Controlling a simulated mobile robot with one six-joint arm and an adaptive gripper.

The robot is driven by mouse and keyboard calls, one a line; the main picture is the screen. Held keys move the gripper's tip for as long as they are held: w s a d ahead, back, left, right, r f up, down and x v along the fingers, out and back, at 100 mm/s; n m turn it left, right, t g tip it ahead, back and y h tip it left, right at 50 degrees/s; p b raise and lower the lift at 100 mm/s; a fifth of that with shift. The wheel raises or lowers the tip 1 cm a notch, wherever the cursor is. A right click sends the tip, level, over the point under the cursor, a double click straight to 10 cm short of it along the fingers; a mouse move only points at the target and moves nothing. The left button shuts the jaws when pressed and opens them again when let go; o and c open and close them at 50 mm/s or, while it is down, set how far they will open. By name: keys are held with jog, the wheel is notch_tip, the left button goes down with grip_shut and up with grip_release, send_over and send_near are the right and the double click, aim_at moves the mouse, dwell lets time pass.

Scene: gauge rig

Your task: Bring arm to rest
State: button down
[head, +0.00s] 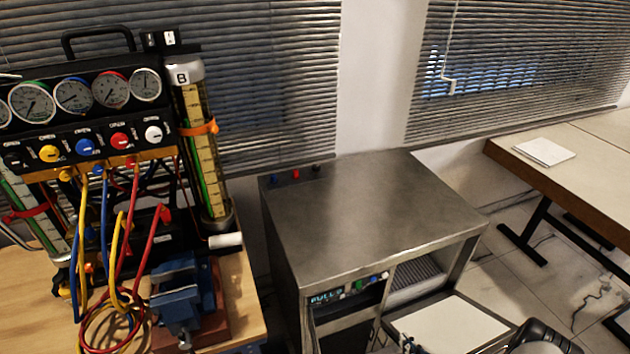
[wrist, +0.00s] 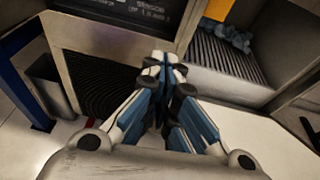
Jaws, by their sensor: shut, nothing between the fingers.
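My gripper (wrist: 162,72) shows in the wrist view with its white and blue fingers together and nothing between them. It points toward the front of a metal cabinet, below a dark panel with small lettering (wrist: 130,12). I cannot tell whether the fingertips touch anything. In the head view the gripper itself is not visible; a dark rounded part at the bottom right edge looks like part of my arm.
The steel cabinet (head: 370,205) stands mid-view, with an open bay (head: 430,275) in its front. The gauge rig (head: 85,110) and a blue vise (head: 182,290) are on the wooden bench at left. A table (head: 590,165) with a white pad (head: 543,151) stands right. Floor shows between.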

jog(key=w+a+r+n+g+y, duration=0.2)
jog(key=w+r+n, duration=0.2)
jog(key=r, duration=0.4)
jog(key=w+a+r+n+g+y, duration=0.2)
jog(key=w+r+n+y, duration=0.15)
jog(key=r, duration=0.45)
jog(key=s+a+r+n+g, duration=0.25)
jog(key=a+r+n, duration=0.25)
jog(key=r, duration=0.4)
jog(key=s+a+r+n+g, duration=0.2)
jog(key=a+r+n+g, duration=0.25)
jog(key=r, duration=0.55)
jog(key=s+a+r+n+g+h, duration=0.1)
jog(key=s+a+r+n+h, duration=0.1)
jog(key=s+r+n, duration=0.3)
jog(key=s+a+r+n+g+h, duration=0.1)
jog(key=s+a+r+n+h, duration=0.15)
jog(key=s+r, duration=0.35)
jog(key=s+d+r+n+t+h, duration=0.2)
jog(key=s+r+n+h, duration=0.1)
jog(key=s, duration=0.3)
jog(key=s+d+r+n+t+h, duration=0.2)
jog(key=s+r+n+h, duration=0.1)
jog(key=s, duration=0.3)
jog(key=shift+d+r+h, duration=0.25)
jog(key=shift+h, duration=0.15)
